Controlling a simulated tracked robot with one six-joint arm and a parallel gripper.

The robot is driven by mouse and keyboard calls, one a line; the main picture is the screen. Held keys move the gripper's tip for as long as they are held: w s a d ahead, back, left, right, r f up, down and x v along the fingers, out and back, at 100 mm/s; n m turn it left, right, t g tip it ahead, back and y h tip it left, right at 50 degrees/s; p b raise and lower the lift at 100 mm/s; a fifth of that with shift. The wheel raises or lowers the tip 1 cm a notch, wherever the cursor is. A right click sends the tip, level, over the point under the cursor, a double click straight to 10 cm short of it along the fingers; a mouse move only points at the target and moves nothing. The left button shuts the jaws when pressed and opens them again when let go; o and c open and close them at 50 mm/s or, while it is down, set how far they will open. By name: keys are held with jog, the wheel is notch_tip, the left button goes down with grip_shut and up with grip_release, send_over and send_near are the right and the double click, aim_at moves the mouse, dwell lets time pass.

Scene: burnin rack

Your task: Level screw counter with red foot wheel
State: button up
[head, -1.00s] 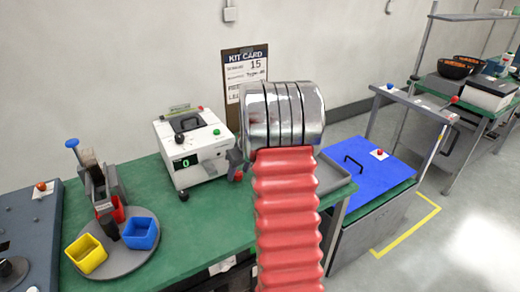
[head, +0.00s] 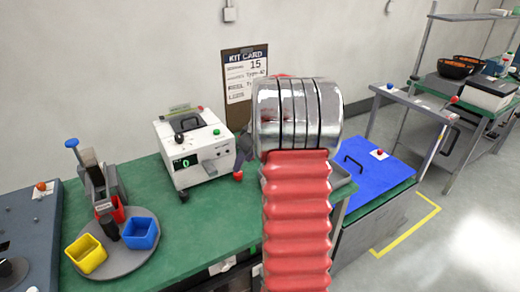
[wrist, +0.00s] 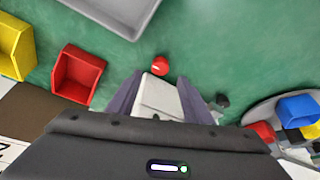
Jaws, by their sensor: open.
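The screw counter (head: 195,150) is a white box with a black handle, a green button and a green display reading 0. It stands on the green bench. Its red foot wheel (head: 238,175) is at the lower right corner, and a black foot (head: 183,195) is at the front left. In the wrist view, my gripper (wrist: 160,79) is open, with part of the white counter between its fingers. The red foot wheel (wrist: 160,65) lies just beyond the fingertips, apart from them. My arm hides most of the gripper in the head view. I cannot tell whether the counter is level.
A grey tray (wrist: 125,15), a red bin (wrist: 78,72) and a yellow bin (wrist: 14,47) are near the gripper. A round turntable (head: 112,255) with yellow and blue bins stands left of the counter. The kit card (head: 240,85) is behind. Bare bench lies in front of the counter.

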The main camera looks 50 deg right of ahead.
aim_at(239, 174)
jog(key=s+d+r+m+h, duration=0.1)
jog(key=s+d+r+m, duration=0.2)
jog(key=m, duration=0.4)
jog(key=shift+s+r+g, duration=0.3)
jog(key=shift+s+r, duration=0.4)
jog(key=shift+r, duration=0.45)
jog(key=shift+d, duration=0.1)
jog(key=a+n, duration=0.1)
jog(key=w+a+r+n, duration=0.1)
jog(key=a, duration=0.1)
jog(key=a+n, duration=0.1)
jog(key=a, duration=0.1)
jog(key=shift+w+r+n+h, duration=0.15)
jog(key=shift+w+n+h, duration=0.15)
jog(key=shift+w+h, duration=0.1)
jog(key=x, duration=1.3)
jog(key=shift+w+f, duration=0.25)
jog(key=shift+w, duration=0.2)
